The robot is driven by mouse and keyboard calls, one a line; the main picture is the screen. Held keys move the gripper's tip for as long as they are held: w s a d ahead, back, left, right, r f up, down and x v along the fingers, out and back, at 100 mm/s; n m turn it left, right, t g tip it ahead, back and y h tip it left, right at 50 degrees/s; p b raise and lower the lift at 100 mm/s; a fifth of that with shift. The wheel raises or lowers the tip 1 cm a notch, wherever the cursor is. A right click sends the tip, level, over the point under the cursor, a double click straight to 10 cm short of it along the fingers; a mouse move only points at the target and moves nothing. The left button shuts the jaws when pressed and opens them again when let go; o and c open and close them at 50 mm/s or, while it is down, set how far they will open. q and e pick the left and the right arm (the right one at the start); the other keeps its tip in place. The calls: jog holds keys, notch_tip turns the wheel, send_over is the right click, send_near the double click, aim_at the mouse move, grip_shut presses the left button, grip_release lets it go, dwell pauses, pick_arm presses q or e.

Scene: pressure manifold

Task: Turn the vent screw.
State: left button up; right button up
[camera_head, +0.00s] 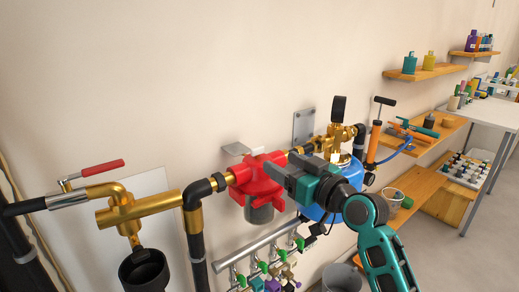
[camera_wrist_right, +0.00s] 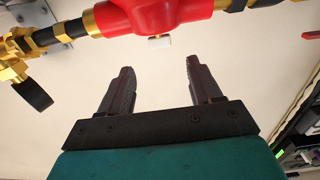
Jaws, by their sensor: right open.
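The red valve body (camera_head: 256,181) sits in the brass and black pipe line on the wall, with a dark grey bowl (camera_head: 260,212) below it. In the right wrist view the red body (camera_wrist_right: 150,14) crosses the top edge. A small pale piece (camera_wrist_right: 159,41), which looks like the vent screw, sticks out of it. My right gripper (camera_head: 272,169) is in front of the red body's right side and hides part of it. In the wrist view its fingers (camera_wrist_right: 159,68) are apart and empty, with the pale piece beyond the gap between them. My left gripper is out of view.
A red-handled valve (camera_head: 95,169) is on the pipe at left. A blue tank (camera_head: 322,203) and a brass valve with a black handle (camera_head: 338,112) are close at right. A manifold with green taps (camera_head: 262,250) runs below. Shelves (camera_head: 425,72) stand further right.

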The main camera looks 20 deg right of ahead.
aim_at(259, 150)
jog(key=x, duration=0.7)
jog(key=shift+w+a, duration=0.1)
jog(key=shift+w, duration=0.05)
jog(key=shift+w+a+f, duration=0.1)
jog(key=shift+w+a, duration=0.05)
jog(key=shift+w, duration=0.35)
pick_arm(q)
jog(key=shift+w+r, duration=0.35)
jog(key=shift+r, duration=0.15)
pick_arm(e)
jog(key=shift+w, duration=0.1)
